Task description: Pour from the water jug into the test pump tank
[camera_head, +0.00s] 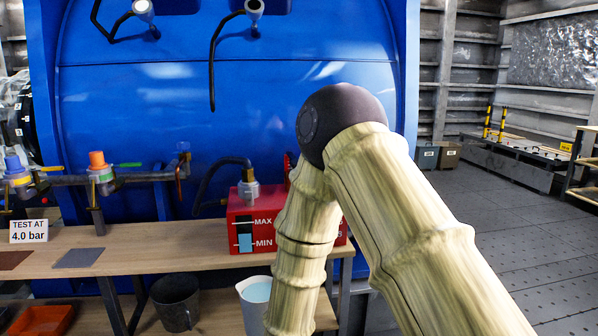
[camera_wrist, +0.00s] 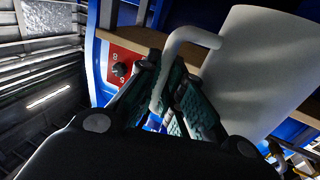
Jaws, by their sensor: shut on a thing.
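The water jug (camera_head: 252,310) is white with pale blue water inside. In the head view it is low, in front of the bench, partly behind my arm. In the wrist view the jug (camera_wrist: 250,70) fills the upper right, and my gripper (camera_wrist: 172,95) is shut on its white handle (camera_wrist: 190,34). I cannot tell whether the jug's base touches the lower shelf. The red test pump tank (camera_head: 240,215) stands on the bench top, with a MAX/MIN level window showing blue below MAX. My arm hides its right part; its red face also shows in the wrist view (camera_wrist: 122,62).
The wooden bench (camera_head: 150,245) carries pipework (camera_head: 140,178), a grey mat (camera_head: 78,258) and a "TEST AT 4.0 bar" sign (camera_head: 29,231). A dark bucket (camera_head: 177,300) stands left of the jug. A big blue drum (camera_head: 200,90) rises behind. The floor at right is open.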

